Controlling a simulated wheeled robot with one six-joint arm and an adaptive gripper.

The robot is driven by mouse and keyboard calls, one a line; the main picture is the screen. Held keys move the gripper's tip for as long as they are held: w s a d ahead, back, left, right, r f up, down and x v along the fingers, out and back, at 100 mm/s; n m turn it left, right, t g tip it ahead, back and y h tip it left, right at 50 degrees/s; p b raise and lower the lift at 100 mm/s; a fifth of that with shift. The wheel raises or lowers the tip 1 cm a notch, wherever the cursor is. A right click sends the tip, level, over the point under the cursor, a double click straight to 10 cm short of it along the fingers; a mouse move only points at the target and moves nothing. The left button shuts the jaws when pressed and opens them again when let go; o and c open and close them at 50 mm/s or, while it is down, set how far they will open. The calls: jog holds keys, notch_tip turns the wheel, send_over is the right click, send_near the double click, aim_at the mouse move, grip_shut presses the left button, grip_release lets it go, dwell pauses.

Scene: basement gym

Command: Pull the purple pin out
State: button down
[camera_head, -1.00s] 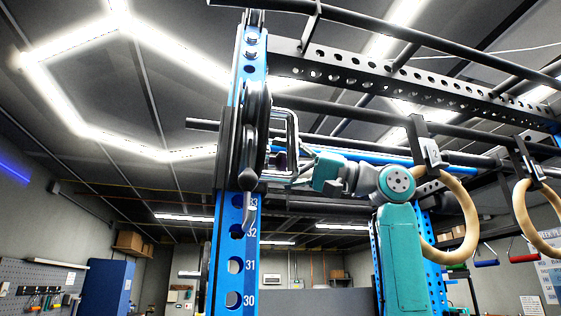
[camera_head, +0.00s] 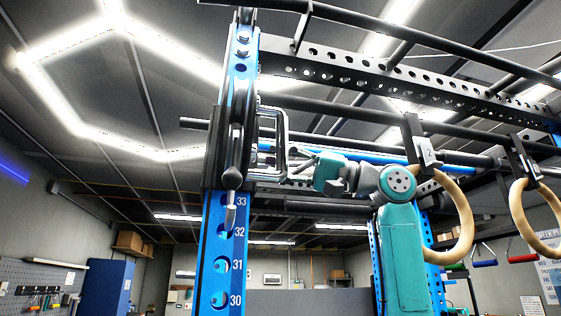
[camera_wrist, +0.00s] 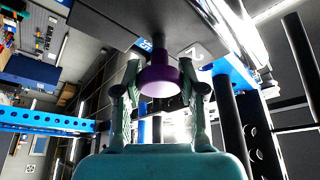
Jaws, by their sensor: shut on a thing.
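The purple pin (camera_wrist: 158,82) shows in the wrist view as a round purple knob on a dark shaft that runs up to a dark plate. My gripper (camera_wrist: 159,68) has one finger on each side of the knob and is shut on it. The pin cannot be made out there. Its inner end is hidden, so I cannot tell how far it sits in its hole.
The upright has numbered holes. Black perforated beams (camera_head: 400,80) and bars run overhead to the right. Wooden rings (camera_head: 460,215) hang right of my arm. A blue cabinet (camera_head: 107,288) stands far off at lower left.

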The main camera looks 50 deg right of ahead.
jog(key=c, duration=0.6)
grip_release()
jog(key=shift+d, duration=0.15)
jog(key=shift+c, duration=0.2)
jog(key=v, duration=0.7)
jog(key=shift+s, duration=0.25)
jog(key=shift+d+f, duration=0.1)
jog(key=shift+d, duration=0.05)
